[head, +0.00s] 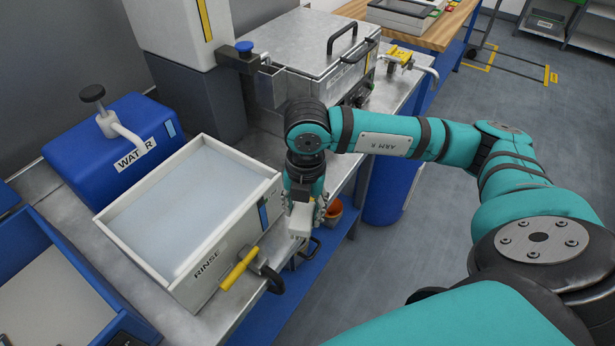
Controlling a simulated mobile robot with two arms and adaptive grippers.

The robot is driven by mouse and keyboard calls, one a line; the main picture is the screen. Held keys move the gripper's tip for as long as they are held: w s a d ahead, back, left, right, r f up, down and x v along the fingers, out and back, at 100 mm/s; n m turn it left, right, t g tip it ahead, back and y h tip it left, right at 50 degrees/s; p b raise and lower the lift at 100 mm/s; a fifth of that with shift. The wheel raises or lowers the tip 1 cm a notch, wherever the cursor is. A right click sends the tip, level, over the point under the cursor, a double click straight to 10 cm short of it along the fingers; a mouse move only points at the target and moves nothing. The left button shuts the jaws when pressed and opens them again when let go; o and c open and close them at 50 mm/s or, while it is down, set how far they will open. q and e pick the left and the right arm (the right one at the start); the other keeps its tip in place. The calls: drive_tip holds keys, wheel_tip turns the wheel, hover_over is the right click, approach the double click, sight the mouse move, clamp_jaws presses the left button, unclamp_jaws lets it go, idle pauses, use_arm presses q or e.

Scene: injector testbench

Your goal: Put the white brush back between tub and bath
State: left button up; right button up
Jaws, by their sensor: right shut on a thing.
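The white rinse tub (160,258), labelled RINSE, stands on the steel bench and holds pale liquid. The steel bath (300,50) with a closed lid and black handle stands farther back on the bench. My right gripper (303,208) points down beside the tub's right end, on the near side of the bath. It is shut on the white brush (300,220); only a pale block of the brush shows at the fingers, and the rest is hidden. I cannot tell whether the brush touches the bench. My left gripper is out of view.
A yellow-handled valve (240,268) with a black spout sticks out from the tub's front. A blue water container (112,145) stands behind the tub. A blue bin (50,290) is at the lower left. An orange-brown container (333,212) shows below the bench edge.

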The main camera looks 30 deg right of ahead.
drive_tip(key=w+d+p, duration=0.1)
drive_tip(key=w+d, duration=0.1)
drive_tip(key=w, duration=0.1)
drive_tip(key=w+d+p, duration=0.1)
drive_tip(key=w+d, duration=0.2)
drive_tip(key=w, duration=0.1)
drive_tip(key=w+d+f+p, duration=0.1)
drive_tip(key=w+d+p, duration=0.1)
drive_tip(key=w+d, duration=0.1)
drive_tip(key=shift+w+d, duration=0.1)
drive_tip(key=shift+w, duration=0.4)
drive_tip(key=shift+w+d+f, duration=0.1)
drive_tip(key=shift+w+d, duration=0.35)
drive_tip(key=shift+w, duration=0.1)
wheel_tip(320, 180, down, 3)
drive_tip(key=shift+f+p, duration=0.15)
drive_tip(key=shift+p, duration=0.9)
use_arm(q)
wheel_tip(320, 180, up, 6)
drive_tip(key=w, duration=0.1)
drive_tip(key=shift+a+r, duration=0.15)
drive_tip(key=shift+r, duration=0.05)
use_arm(e)
drive_tip(key=shift+f, duration=0.2)
